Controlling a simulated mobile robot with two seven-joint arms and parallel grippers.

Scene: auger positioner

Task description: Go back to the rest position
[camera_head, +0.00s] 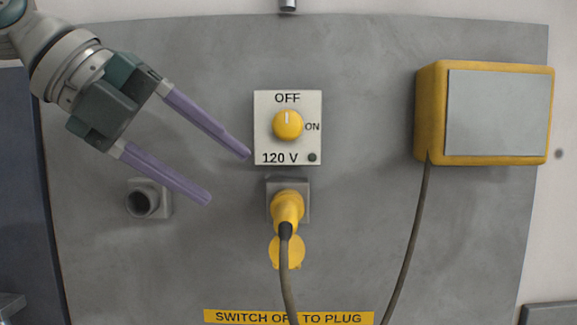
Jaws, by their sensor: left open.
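My left gripper (229,177) comes in from the upper left. Its two purple fingers are spread apart with nothing between them. The fingertips are to the left of the white switch plate (265,142) and appear apart from it. The yellow knob (287,125) on the plate has its white mark pointing up at OFF. A yellow plug (287,208) sits in the socket below the plate, with a cable hanging down from it. My right gripper is not in view.
A grey panel (370,230) fills most of the view. A yellow box (427,115) with a grey face is at the upper right, its cable hanging down. An empty round socket (141,203) is at the lower left. A yellow label (225,316) is at the bottom.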

